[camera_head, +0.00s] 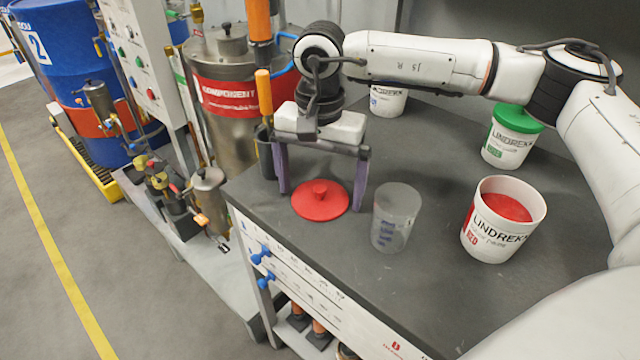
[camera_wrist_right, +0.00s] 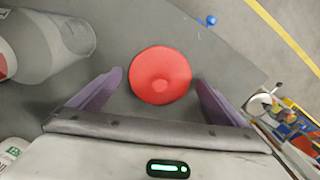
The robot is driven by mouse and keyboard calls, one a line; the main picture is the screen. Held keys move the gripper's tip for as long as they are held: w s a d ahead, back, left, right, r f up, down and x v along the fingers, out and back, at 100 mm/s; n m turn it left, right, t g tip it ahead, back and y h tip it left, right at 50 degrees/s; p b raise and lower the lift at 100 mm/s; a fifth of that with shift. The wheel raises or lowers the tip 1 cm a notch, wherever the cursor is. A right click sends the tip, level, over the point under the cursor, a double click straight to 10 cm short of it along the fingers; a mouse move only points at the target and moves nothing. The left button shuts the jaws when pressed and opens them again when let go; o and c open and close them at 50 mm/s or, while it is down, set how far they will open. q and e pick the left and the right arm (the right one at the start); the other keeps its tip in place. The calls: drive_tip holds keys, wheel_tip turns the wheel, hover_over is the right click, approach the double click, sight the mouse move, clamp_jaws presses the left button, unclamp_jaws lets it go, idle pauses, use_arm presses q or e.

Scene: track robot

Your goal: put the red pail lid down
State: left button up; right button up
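My right gripper (camera_head: 321,200) is open around the lid, with a gap between each purple finger and the lid's rim; in the right wrist view (camera_wrist_right: 158,88) nothing is held. The open red pail (camera_head: 487,238) stands on the right of the worktop, with red contents showing. My left gripper is not in view.
A translucent cup (camera_head: 396,217) stands just right of the lid. A green-lidded pail (camera_head: 511,138) and another white pail (camera_head: 388,100) stand farther back on the worktop (camera_head: 440,170). A steel component tank (camera_head: 235,110) and a blue drum (camera_head: 75,70) are off to the left.

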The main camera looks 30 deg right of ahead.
sight(320, 188)
wheel_tip(320, 188, up, 12)
drive_tip(key=shift+r, duration=0.15)
idle(0.5)
idle(0.4)
